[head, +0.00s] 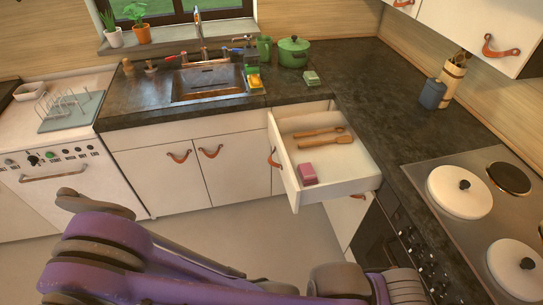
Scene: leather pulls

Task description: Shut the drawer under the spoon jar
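One drawer (348,186) stands pulled out from under the dark worktop near the inner corner. It has a white front and a brown leather pull (273,158). Wooden spoons (325,137) and a pink block (307,173) lie inside it. The spoon jar (453,78), light and wood-coloured with utensils in it, stands upright on the right-hand worktop against the wall, not directly above the open drawer in this view. My purple arm links cross the bottom of the view, below the drawer and apart from it in the picture. No gripper fingers can be made out.
White cupboard doors (207,175) with leather pulls are shut left of the drawer. A blue-grey canister (432,93) stands beside the jar. Floor (215,235) before the cupboards is clear.

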